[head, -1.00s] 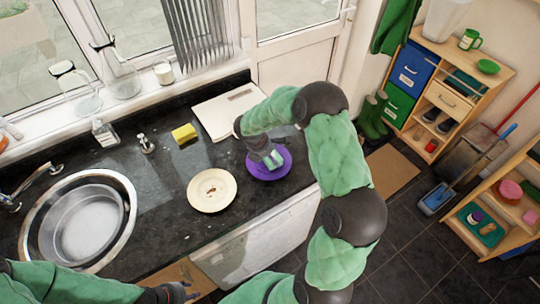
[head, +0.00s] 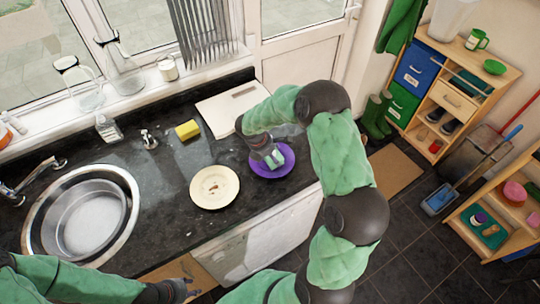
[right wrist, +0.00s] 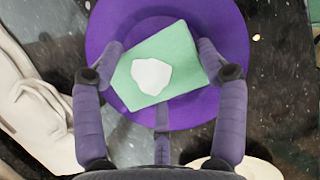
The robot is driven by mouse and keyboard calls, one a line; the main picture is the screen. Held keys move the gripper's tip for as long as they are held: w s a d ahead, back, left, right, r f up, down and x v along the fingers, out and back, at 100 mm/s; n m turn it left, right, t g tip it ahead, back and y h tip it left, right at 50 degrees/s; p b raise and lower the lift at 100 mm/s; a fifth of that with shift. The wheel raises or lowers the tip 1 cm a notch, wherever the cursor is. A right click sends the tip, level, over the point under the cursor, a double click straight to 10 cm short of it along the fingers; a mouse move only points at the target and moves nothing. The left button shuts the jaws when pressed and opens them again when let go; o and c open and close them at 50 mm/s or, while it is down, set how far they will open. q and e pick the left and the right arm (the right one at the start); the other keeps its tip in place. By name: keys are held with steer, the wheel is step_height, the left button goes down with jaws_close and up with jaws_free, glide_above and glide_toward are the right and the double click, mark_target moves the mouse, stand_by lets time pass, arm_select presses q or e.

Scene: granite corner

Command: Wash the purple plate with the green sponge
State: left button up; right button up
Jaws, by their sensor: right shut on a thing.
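The purple plate (head: 286,168) lies on the dark granite counter near its front edge. It also shows in the right wrist view (right wrist: 232,55). My right gripper (head: 273,156) points down over the plate. In the right wrist view its fingers (right wrist: 160,72) are shut on the green sponge (right wrist: 185,50), one on each side. The sponge has a white patch on top and lies over the middle of the plate, seemingly touching it. My left gripper (head: 188,288) is low at the bottom edge of the head view, away from the plate; its jaws are too small to judge.
A cream plate (head: 214,188) with brown bits stands just left of the purple plate. A yellow sponge (head: 187,130), a white board (head: 225,112) and a round metal sink (head: 125,225) are on the counter. Bare granite lies between the sink and the cream plate.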

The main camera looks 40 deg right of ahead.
steer(key=shift+d, duration=0.35)
steer(key=shift+w+a, duration=0.1)
steer(key=shift+a, duration=0.8)
steer(key=shift+d+f, duration=0.1)
steer(key=shift+d, duration=0.8)
steer(key=shift+a, duration=0.9)
steer(key=shift+d, duration=0.85)
steer(key=shift+a, duration=0.8)
steer(key=shift+d, duration=0.85)
steer(key=shift+a, duration=0.9)
steer(key=shift+d, duration=0.9)
steer(key=shift+a, duration=0.9)
steer(key=shift+d, duration=0.9)
steer(key=shift+a, duration=0.9)
steer(key=shift+d, duration=0.9)
